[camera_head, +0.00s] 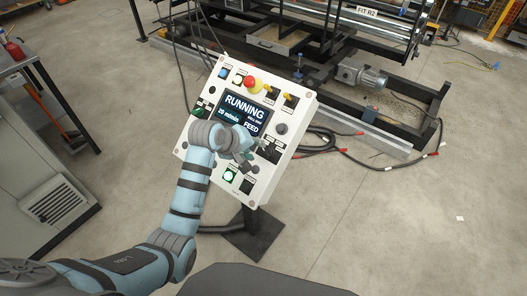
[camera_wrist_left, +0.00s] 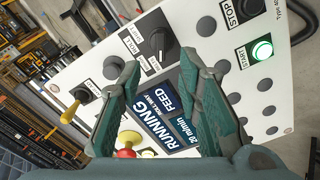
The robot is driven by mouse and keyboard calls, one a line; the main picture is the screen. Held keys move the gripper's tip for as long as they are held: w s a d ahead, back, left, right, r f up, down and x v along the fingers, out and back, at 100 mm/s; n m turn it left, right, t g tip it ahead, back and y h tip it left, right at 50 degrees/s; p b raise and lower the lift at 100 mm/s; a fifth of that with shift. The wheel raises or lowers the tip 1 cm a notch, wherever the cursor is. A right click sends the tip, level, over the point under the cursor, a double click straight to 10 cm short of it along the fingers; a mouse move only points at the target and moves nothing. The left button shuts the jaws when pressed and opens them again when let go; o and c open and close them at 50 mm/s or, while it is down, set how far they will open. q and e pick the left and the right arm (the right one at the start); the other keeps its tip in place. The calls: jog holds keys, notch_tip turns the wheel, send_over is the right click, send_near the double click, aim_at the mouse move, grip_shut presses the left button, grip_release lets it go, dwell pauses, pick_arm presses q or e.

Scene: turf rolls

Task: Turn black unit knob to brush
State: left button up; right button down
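The white control panel (camera_head: 262,185) stands tilted on a post, its screen (camera_head: 243,113) reading RUNNING, 20 m/min, FEED. In the left wrist view, a black knob (camera_wrist_left: 160,47) on a dark label plate lies just beyond the fingertips, between the two fingers. My right gripper is out of view.
A machine frame (camera_head: 340,80) with cables (camera_head: 325,140) on the floor stands behind. Open floor lies to the right.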

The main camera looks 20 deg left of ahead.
aim_at(265, 152)
pick_arm(q)
jog(key=b+x, duration=0.2)
jog(key=x, duration=0.6)
jog(key=shift+w+d+f, duration=0.1)
jog(key=shift+w+f, duration=0.1)
jog(key=shift+f, duration=0.05)
grip_shut()
